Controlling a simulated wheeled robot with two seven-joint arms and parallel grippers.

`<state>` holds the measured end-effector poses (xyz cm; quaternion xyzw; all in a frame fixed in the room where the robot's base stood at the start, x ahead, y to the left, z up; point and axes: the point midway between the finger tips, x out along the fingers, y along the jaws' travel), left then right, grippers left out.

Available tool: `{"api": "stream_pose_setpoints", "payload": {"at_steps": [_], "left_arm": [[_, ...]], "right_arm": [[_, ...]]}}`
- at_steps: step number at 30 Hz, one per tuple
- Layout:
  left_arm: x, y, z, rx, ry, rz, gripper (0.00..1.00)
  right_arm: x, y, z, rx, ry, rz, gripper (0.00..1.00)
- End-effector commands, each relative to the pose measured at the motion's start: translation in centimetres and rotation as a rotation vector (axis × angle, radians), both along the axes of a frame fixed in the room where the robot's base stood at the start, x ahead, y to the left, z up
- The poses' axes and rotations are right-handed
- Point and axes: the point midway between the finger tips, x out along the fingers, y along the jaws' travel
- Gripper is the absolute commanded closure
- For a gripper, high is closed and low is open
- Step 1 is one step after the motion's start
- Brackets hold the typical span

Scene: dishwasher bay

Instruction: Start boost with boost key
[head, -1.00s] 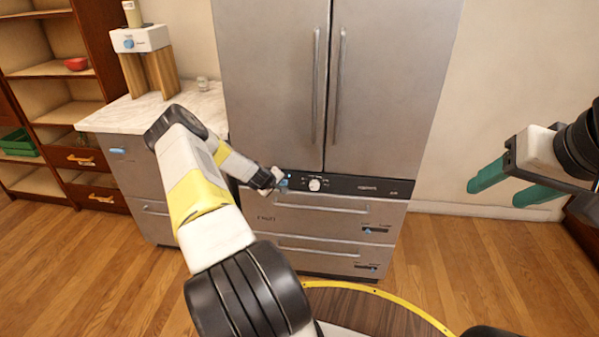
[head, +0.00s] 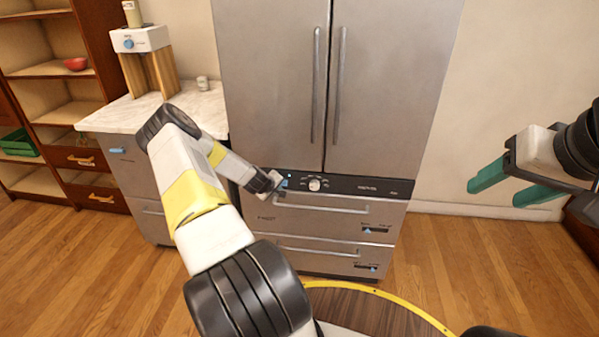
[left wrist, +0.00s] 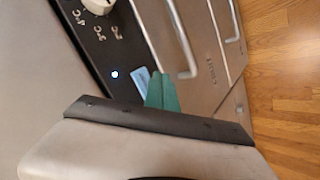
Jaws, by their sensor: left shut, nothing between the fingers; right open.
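The boost key appears to be the small light-blue key (head: 285,183) at the left end of the dark control panel (head: 370,187) on the steel fridge. A small lit lamp (left wrist: 114,74) is beside it in the left wrist view. My left gripper (head: 279,191) is shut and empty at the panel's left end. In the left wrist view its green fingers (left wrist: 161,93) are right beside the blue key (left wrist: 143,79) and overlap its edge; I cannot tell whether they touch it. My right gripper (head: 505,183) is open and empty, in the air at the right.
A white dial (head: 315,185) sits right of the key. Drawers with bar handles (head: 320,207) are below the panel and tall doors (head: 270,80) above. A counter (head: 150,113) with an appliance (head: 140,40) stands left. Floor at the right is clear.

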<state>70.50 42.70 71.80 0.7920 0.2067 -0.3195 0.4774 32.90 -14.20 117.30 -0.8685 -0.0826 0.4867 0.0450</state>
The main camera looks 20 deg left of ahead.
Motion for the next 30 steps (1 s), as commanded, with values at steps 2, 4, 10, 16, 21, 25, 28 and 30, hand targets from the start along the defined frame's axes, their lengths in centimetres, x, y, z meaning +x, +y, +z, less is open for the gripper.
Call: {"api": "stream_pose_setpoints", "payload": {"at_steps": [2,4,10,16,21,25,28,30], "left_arm": [[-0.9,-0.1,0.0,-0.002,0.001,0.001,1.0],[-1.5,-0.3,0.0,-0.002,0.001,0.001,1.0],[-3.4,-0.8,0.0,-0.002,0.0,0.001,1.0],[-4.3,-1.1,0.1,0.0,-0.001,0.0,1.0],[-4.3,-1.0,0.1,0.0,-0.001,0.0,1.0],[-4.3,-1.0,0.0,0.0,-0.001,0.0,1.0],[-4.3,-1.0,0.0,0.0,-0.001,0.0,1.0],[-4.3,-1.0,0.0,0.001,0.0,0.001,1.0]], "right_arm": [[0.0,0.0,0.0,0.0,0.0,0.0,0.41],[0.0,0.0,0.0,0.0,0.0,0.0,0.41],[0.0,0.0,0.0,0.0,0.0,0.0,0.41],[0.0,0.0,0.0,0.0,0.0,0.0,0.41],[0.0,0.0,0.0,0.0,0.0,0.0,0.41],[0.0,0.0,0.0,0.0,0.0,0.0,0.41],[0.0,0.0,0.0,0.0,0.0,0.0,0.41],[0.0,0.0,0.0,0.0,0.0,0.0,0.41]]}}
